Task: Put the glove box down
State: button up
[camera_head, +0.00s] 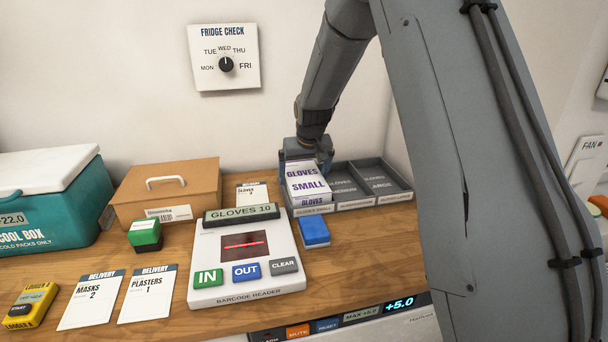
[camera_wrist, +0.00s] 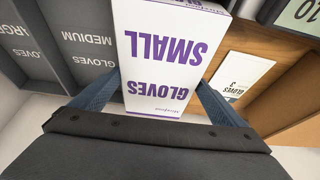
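The white glove box (camera_head: 308,183) with purple "GLOVES SMALL" lettering is at the left compartment of the grey divided tray (camera_head: 352,202). It also shows large in the wrist view (camera_wrist: 165,60). My gripper (camera_head: 307,158) is over the back of the box. In the wrist view its two blue fingers (camera_wrist: 158,95) are against the box's two sides, so it is shut on the box. I cannot tell whether the box rests on the compartment floor or is held slightly above it.
The medium and large compartments (camera_head: 385,178) to the right are empty. A barcode reader (camera_head: 245,262) and blue block (camera_head: 314,232) stand in front-left. A cardboard box (camera_head: 168,190), green stamp (camera_head: 145,233) and teal cool box (camera_head: 48,215) are farther left.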

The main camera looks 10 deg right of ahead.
jog(key=shift+s+d+f, duration=0.2)
jog(key=shift+s+f, duration=0.05)
jog(key=shift+f, duration=0.2)
jog(key=shift+r, duration=0.25)
jog(key=w+b+v, duration=0.1)
jog(key=b+v, duration=0.1)
jog(key=v, duration=1)
jog(key=shift+s+r+b, duration=0.2)
jog(key=shift+r+b, duration=0.15)
jog(key=shift+r, duration=0.25)
